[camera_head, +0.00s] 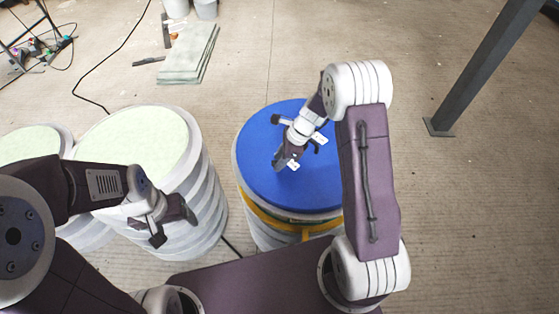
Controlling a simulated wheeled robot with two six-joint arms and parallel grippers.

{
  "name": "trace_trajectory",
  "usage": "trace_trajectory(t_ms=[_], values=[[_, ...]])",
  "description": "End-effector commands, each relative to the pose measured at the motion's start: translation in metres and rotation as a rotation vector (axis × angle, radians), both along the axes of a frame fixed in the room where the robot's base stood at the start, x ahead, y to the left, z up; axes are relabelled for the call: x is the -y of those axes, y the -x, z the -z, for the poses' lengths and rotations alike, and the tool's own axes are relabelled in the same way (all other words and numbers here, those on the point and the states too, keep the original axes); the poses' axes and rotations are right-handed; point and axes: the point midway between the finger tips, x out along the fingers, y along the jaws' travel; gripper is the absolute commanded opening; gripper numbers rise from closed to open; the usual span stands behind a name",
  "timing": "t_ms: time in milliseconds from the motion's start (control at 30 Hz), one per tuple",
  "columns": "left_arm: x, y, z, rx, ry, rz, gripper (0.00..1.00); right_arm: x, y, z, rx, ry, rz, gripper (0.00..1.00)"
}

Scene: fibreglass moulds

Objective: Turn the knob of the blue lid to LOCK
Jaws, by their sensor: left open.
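The blue lid (262,178) lies flat on a pale ribbed drum in the middle of the head view. My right gripper (288,157) points down over the middle of the lid. The gripper and its wrist cover the lid's centre, so I cannot make out the knob or where it points. I cannot tell whether the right jaws are closed on anything. My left gripper (173,224) is open and empty, in front of the left drum.
A yellow band (265,221) runs round the drum below the lid. A large drum with a pale green top (140,135) stands to the left, with another pale-topped drum (30,142) beyond. Flat slabs (190,52) lie on the floor behind. A dark post (480,70) stands at right; floor between is clear.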

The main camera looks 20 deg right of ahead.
Motion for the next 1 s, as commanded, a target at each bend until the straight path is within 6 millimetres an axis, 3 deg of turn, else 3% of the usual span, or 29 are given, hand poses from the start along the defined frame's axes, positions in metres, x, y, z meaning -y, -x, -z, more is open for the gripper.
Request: trace_trajectory(t_ms=[267, 367, 400, 733, 1000], values=[[0.000, 0.000, 0.000, 0.000, 0.000, 0.000, 0.71, -0.001, 0.000, 0.002, 0.000, 0.000, 0.000, 0.32], [0.000, 0.000, 0.000, 0.000, 0.000, 0.000, 0.71, -0.001, 0.000, 0.002, 0.000, 0.000, 0.000, 0.04], [0.000, 0.000, 0.000, 0.000, 0.000, 0.000, 0.71, -0.001, 0.000, 0.002, 0.000, 0.000, 0.000, 0.00], [0.000, 0.000, -0.003, 0.000, 0.000, 0.000, 0.71, 0.000, -0.001, 0.001, 0.001, 0.000, -0.026, 0.00], [0.000, 0.000, -0.018, 0.000, 0.000, 0.000, 0.71, 0.000, -0.002, -0.001, -0.001, 0.000, -0.177, 0.00]])
